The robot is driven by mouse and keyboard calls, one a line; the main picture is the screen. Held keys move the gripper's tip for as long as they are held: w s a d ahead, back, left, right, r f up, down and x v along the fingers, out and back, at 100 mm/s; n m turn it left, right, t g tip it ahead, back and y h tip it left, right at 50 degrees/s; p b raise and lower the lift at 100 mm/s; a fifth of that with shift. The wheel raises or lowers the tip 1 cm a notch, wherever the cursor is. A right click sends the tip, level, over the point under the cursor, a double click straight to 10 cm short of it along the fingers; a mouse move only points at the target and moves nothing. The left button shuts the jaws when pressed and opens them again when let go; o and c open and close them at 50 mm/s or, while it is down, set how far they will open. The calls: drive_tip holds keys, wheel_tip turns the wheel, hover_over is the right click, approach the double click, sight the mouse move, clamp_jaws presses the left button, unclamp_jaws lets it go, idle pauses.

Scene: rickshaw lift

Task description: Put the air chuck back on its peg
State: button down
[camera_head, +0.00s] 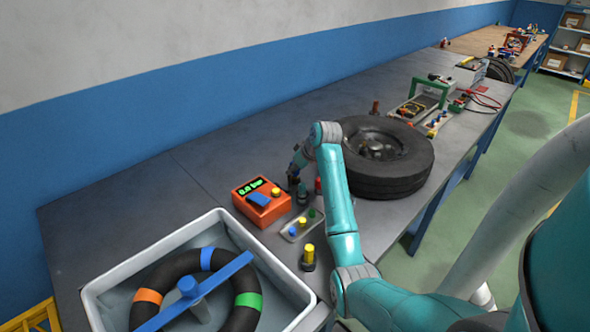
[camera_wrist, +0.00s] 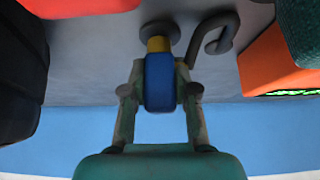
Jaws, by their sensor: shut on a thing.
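My gripper (camera_wrist: 160,92) is shut on a blue cylindrical piece, which I take to be the air chuck (camera_wrist: 160,72). A yellow band shows beyond the blue part, against a round grey disc (camera_wrist: 160,34). I cannot tell whether the disc belongs to the chuck or to a peg below it. A grey hooked piece (camera_wrist: 226,30) stands beside it. In the head view my gripper (camera_head: 297,184) is low over the bench, between the orange inflator box and the tyre, and its grasp is mostly hidden. No peg is clearly identifiable.
The orange inflator box (camera_head: 252,205) reads 0.0 bar. The black tyre (camera_head: 400,168) lies to the right. A small tray (camera_head: 290,235) of coloured caps and a yellow-topped post (camera_head: 308,256) stand in front. A grey tub (camera_head: 98,293) holds a ring. The bench's back left is clear.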

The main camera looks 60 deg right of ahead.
drive_tip(key=shift+s+a+r, duration=0.1)
drive_tip(key=shift+s+a, duration=0.05)
idle(0.4)
drive_tip(key=shift+r, duration=0.9)
drive_tip(key=shift+r, duration=0.1)
idle(0.4)
drive_tip(key=shift+f, duration=1.6)
idle(1.9)
drive_tip(key=c, duration=0.8)
unclamp_jaws()
drive_tip(key=shift+o, duration=1.1)
drive_tip(key=shift+r, duration=0.1)
